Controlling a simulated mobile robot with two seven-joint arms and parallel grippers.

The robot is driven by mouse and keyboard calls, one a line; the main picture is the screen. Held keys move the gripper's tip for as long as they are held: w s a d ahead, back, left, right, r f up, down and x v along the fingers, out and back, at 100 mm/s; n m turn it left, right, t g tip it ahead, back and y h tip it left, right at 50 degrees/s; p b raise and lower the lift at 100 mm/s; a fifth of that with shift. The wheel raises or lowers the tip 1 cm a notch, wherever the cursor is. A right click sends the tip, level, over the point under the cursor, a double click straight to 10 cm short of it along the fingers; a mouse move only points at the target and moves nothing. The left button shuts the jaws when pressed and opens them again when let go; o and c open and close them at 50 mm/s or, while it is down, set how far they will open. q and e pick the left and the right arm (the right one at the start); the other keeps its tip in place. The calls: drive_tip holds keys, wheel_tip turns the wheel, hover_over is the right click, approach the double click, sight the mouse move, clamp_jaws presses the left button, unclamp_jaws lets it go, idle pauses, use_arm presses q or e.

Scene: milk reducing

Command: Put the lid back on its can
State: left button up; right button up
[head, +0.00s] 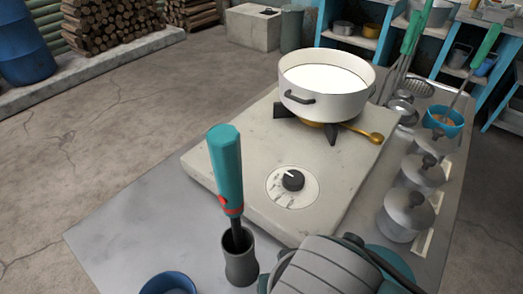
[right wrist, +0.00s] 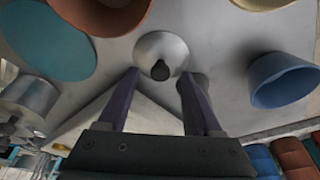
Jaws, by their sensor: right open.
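In the right wrist view a pale round lid (right wrist: 168,44) with a dark knob (right wrist: 160,70) lies on the grey surface. My right gripper (right wrist: 159,76) is open, its two fingers on either side of the knob as seen here; I cannot tell whether they touch the lid. In the head view several grey metal cans stand at the right, a front one (head: 404,222) and one behind it (head: 420,176), with knobbed tops. Which can lacks its lid is not clear. My right arm covers the bottom middle of the head view. My left gripper is not seen.
A white pot of milk (head: 328,105) sits on the stove plate (head: 225,165). A teal-handled tool (head: 226,165) stands in a grey cup (head: 240,262). A blue bowl (head: 168,285) is at the bottom. Bowls, orange (right wrist: 100,15) and blue (right wrist: 283,80), surround the lid.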

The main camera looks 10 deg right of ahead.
drive_tip(key=shift+w+f, duration=0.15)
drive_tip(key=shift+f, duration=0.3)
drive_tip(key=shift+c, duration=0.4)
clamp_jaws()
